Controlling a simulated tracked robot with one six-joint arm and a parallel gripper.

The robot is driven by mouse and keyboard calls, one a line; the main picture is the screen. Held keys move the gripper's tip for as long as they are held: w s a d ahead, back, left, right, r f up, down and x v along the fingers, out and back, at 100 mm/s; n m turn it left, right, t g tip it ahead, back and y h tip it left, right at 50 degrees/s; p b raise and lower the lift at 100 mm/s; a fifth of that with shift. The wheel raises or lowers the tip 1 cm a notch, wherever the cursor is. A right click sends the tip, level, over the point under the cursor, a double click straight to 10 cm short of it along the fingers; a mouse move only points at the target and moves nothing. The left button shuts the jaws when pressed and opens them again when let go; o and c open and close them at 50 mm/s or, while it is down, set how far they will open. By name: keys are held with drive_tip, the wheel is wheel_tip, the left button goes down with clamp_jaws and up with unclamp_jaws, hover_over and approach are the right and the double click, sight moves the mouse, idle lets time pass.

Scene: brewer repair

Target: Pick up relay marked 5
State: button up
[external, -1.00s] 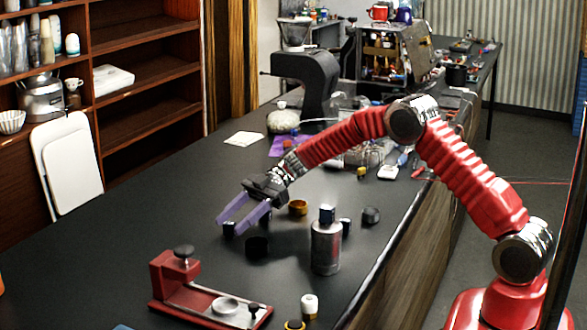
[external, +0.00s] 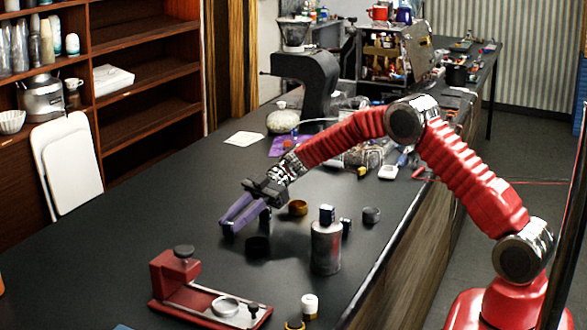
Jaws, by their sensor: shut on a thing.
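My gripper (external: 232,225) has two long purple fingers that reach down to the left, low over the black table. The fingers are close together and shut on a small dark thing, which they almost wholly hide. It stood at the fingertips a second ago and may be a relay. Another small dark block (external: 265,216) shows just right of the fingers. More small dark blocks show: one (external: 327,214) on top of a grey metal canister (external: 326,248) and one (external: 346,226) beside it. No number can be read on any block.
A red tamping stand (external: 176,272) is at the front left. The table (external: 120,245) left of my gripper is clear.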

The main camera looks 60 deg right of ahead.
drive_tip(key=shift+c, duration=0.2)
wheel_tip(320, 180, up, 10)
idle(0.5)
drive_tip(key=shift+d, duration=0.1)
idle(0.4)
